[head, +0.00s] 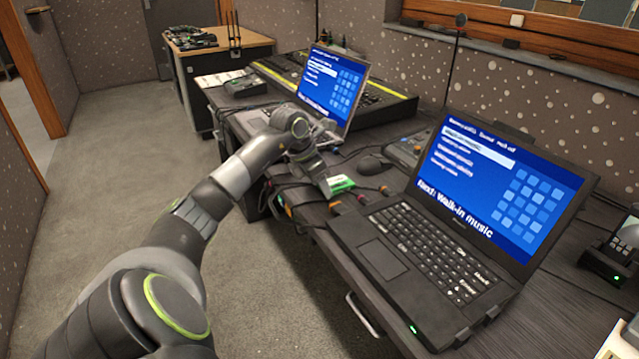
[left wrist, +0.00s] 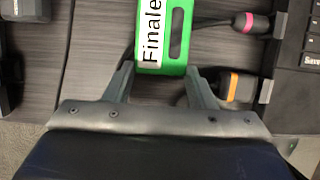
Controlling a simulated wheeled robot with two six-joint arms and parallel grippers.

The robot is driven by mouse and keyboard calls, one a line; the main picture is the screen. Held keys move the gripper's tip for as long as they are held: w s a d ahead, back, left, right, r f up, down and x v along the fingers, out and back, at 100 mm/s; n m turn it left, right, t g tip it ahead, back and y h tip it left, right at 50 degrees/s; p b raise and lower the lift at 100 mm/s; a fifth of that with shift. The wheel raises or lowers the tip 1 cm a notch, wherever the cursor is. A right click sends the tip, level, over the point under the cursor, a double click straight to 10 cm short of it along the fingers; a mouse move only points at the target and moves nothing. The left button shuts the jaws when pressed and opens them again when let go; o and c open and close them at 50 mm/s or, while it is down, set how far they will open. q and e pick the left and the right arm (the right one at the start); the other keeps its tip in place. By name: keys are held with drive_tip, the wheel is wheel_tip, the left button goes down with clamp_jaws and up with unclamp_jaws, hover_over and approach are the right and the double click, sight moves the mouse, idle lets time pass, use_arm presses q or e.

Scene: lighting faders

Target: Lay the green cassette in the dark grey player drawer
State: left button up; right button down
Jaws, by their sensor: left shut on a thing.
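The green cassette (head: 342,183), with a white label reading "Finale", is at the front edge of the desk between the two laptops. It also shows at the top middle of the left wrist view (left wrist: 180,38). My left gripper (head: 330,184) is shut on its near end; its two fingers sit on either side of it in the left wrist view (left wrist: 159,72). I cannot tell whether the cassette touches the desk. I cannot make out the dark grey player drawer in either view. My right gripper is not in view.
A black laptop (head: 430,240) stands at the right and a silver laptop (head: 335,85) farther back. Cables with coloured plugs (left wrist: 248,22) lie around the cassette. A mouse (head: 374,164) and a grey device (head: 408,150) stand behind. The floor (head: 120,170) at left is clear.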

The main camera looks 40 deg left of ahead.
use_arm(q)
drive_tip(key=o, duration=1)
drive_tip(key=shift+r, duration=0.1)
